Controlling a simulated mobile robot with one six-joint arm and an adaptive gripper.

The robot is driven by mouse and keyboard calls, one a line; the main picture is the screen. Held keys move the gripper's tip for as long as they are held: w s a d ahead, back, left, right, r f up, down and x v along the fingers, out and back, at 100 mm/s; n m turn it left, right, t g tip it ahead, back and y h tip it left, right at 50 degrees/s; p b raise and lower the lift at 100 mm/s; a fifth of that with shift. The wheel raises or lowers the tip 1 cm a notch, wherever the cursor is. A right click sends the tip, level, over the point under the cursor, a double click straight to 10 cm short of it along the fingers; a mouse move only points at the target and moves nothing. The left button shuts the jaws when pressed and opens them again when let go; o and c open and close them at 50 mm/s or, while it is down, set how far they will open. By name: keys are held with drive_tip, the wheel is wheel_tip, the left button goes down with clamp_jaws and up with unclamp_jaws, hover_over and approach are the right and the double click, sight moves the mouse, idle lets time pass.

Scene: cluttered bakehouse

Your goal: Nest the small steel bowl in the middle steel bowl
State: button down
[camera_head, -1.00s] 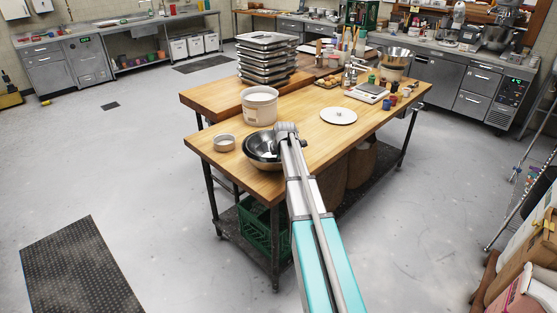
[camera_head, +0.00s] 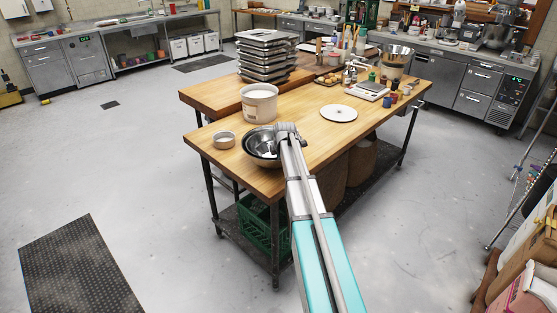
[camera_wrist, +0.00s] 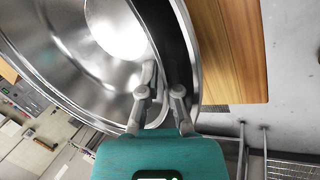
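The small steel bowl (camera_wrist: 75,45) fills the left of the wrist view, with its shiny inside showing. It sits inside the wider middle steel bowl (camera_wrist: 190,50), whose rim curves round on the right with a dark gap between the two. In the head view the bowls (camera_head: 256,146) look like one nested stack near the table's front left edge, partly hidden by my arm. My gripper (camera_wrist: 162,88) straddles the small bowl's wall, one finger inside it and one in the gap. The fingers stand apart and look open; contact with the wall is unclear.
A white tub (camera_head: 260,104) stands just behind the bowls, and a small round tin (camera_head: 224,140) stands to their left. A white round board (camera_head: 338,114) lies to the right. Stacked trays (camera_head: 266,58) stand farther back. Bare wood lies right of my gripper.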

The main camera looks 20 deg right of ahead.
drive_tip(key=c, duration=0.7)
unclamp_jaws()
drive_tip(key=shift+o, duration=1.3)
drive_tip(key=shift+r+p, duration=4)
